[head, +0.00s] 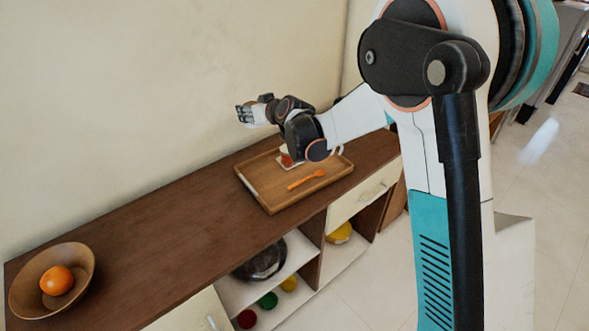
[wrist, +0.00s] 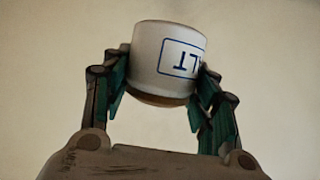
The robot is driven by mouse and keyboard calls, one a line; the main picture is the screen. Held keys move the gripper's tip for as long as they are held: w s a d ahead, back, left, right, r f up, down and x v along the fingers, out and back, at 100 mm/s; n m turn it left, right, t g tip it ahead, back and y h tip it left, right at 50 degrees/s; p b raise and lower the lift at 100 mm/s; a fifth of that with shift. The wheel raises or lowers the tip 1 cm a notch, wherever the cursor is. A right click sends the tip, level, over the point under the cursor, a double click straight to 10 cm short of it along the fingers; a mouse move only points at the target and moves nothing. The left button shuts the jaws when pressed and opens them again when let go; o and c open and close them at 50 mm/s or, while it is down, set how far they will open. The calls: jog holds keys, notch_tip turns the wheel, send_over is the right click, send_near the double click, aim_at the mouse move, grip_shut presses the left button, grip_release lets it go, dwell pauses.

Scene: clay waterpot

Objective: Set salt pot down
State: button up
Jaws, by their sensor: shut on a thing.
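The salt pot (wrist: 165,60) is white with a blue-framed label and a brown band at the end toward my palm. Part of its lettering shows upside down in the wrist view. My gripper (wrist: 160,80) is shut on it, with a finger on each side. In the head view my gripper (head: 246,114) is held in the air above the back of the sideboard, near the wall, and the pot is a small pale shape that is hard to make out. The wrist view shows only plain wall behind the pot.
A wooden tray (head: 268,203) on the sideboard (head: 165,228) holds an orange spoon (head: 306,180) and items partly hidden by my arm. A wooden bowl (head: 22,297) with an orange (head: 56,280) stands at the left end. The top between bowl and tray is clear.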

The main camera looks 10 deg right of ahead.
jog(key=shift+w+a+f, duration=0.15)
jog(key=shift+a, duration=0.35)
notch_tip(320, 180, down, 20)
jog(key=b, duration=0.5)
jog(key=shift+r+b, duration=0.25)
jog(key=shift+b, duration=0.05)
jog(key=shift+f, duration=0.2)
jog(key=o, duration=1.2)
jog(key=shift+r, duration=0.1)
